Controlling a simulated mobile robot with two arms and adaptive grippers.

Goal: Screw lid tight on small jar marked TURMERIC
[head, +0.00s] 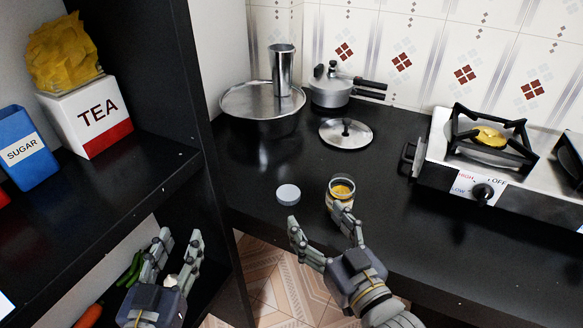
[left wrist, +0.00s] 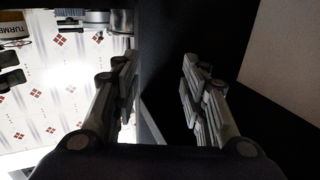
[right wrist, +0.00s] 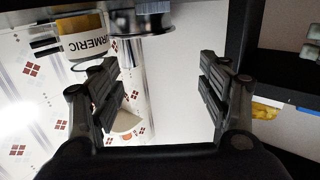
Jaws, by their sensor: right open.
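The small glass jar (head: 341,188) with yellow contents stands upright and uncovered near the counter's front edge. Its TURMERIC label shows upside down in the right wrist view (right wrist: 83,38) and partly in the left wrist view (left wrist: 14,27). A grey round lid (head: 288,194) lies flat on the counter just left of the jar. My right gripper (head: 317,220) is open and empty at the counter's front edge, one finger overlapping the jar's lower part in the head view; I cannot tell if they touch. My left gripper (head: 181,238) is open and empty, further left before the shelf unit.
A black shelf unit (head: 95,205) with a TEA box (head: 88,128) and a SUGAR box (head: 24,150) stands at left. A large pot (head: 262,128), a pan lid (head: 346,136) and a pressure cooker (head: 330,92) are behind. The stove (head: 470,187) is at right.

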